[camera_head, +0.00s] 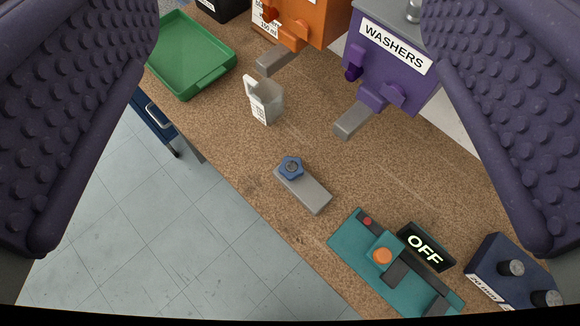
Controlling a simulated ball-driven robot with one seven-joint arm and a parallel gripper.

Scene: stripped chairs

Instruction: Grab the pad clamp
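No object carries a "pad clamp" label. A small grey bar with a blue hexagonal knob (303,190) lies on the brown speckled bench (240,150) near its front edge, in the middle of the view; it may be the clamp. My gripper (292,250) shows as two dark purple studded fingers at the left and right edges of the view. They are wide apart, with nothing between them in contact. The grey bar lies in the gap between the fingers, apart from both.
A teal device (345,238) with an orange button and an "OFF" sign (426,247) sits at lower right. A dark blue box (490,270) is beside it.

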